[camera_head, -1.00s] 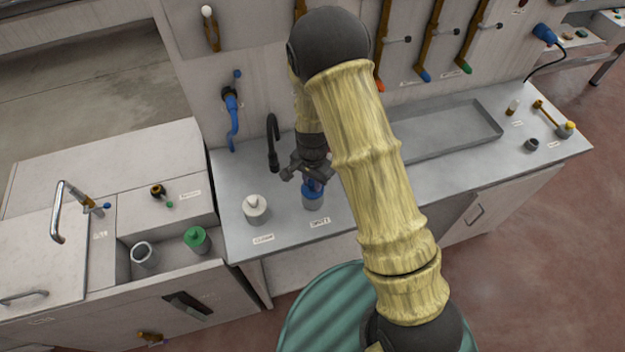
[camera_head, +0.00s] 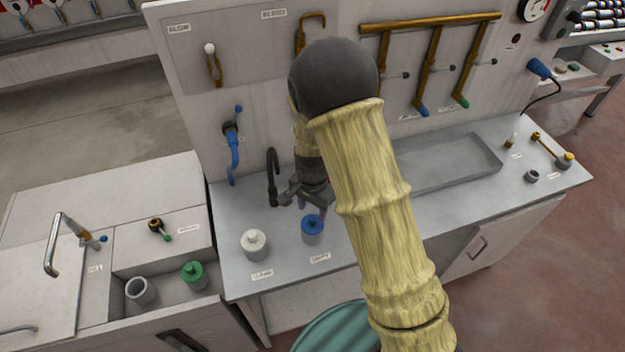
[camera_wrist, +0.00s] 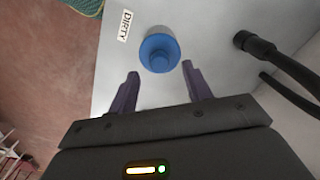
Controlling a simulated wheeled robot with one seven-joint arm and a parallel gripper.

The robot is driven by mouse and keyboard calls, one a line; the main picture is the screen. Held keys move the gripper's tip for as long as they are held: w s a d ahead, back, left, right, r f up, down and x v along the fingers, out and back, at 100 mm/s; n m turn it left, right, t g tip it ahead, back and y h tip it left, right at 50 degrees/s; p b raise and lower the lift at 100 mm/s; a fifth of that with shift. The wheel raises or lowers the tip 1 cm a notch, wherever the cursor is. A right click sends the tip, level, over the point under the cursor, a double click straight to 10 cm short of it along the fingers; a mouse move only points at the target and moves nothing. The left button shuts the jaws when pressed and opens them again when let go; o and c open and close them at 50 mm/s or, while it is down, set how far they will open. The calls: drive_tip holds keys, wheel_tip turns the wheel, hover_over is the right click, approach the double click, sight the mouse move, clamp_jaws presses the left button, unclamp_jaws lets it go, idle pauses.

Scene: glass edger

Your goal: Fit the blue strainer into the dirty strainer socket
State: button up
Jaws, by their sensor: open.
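The blue strainer (camera_head: 312,224) stands upright in a grey cylindrical socket (camera_head: 313,240) on the bench, behind the label reading DIRTY. Only its blue top shows above the socket rim; how deep it sits is hidden. My gripper (camera_head: 309,205) is open and empty, just above and behind the strainer, apart from it. In the wrist view the blue top (camera_wrist: 160,53) lies beyond the gap between my two purple fingertips (camera_wrist: 158,68), with nothing between them.
A white-topped strainer (camera_head: 254,240) stands in the socket to the left, by the CLEAN label. A black curved tap (camera_head: 273,175) rises close behind my gripper. A green-topped strainer (camera_head: 193,272) and an open grey cup (camera_head: 140,290) sit in the left trough. A shallow tray (camera_head: 450,165) lies right.

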wheel_tip(320, 180, up, 13)
drive_tip(key=b, duration=0.1)
idle(1.0)
drive_tip(key=s+d+n+t, duration=0.2)
drive_tip(key=s+d+n, duration=0.5)
drive_tip(key=s+d, duration=0.5)
drive_tip(key=shift+s+d+r+t, duration=0.2)
drive_tip(key=shift+d+r+t, duration=0.15)
drive_tip(key=shift+d, duration=0.45)
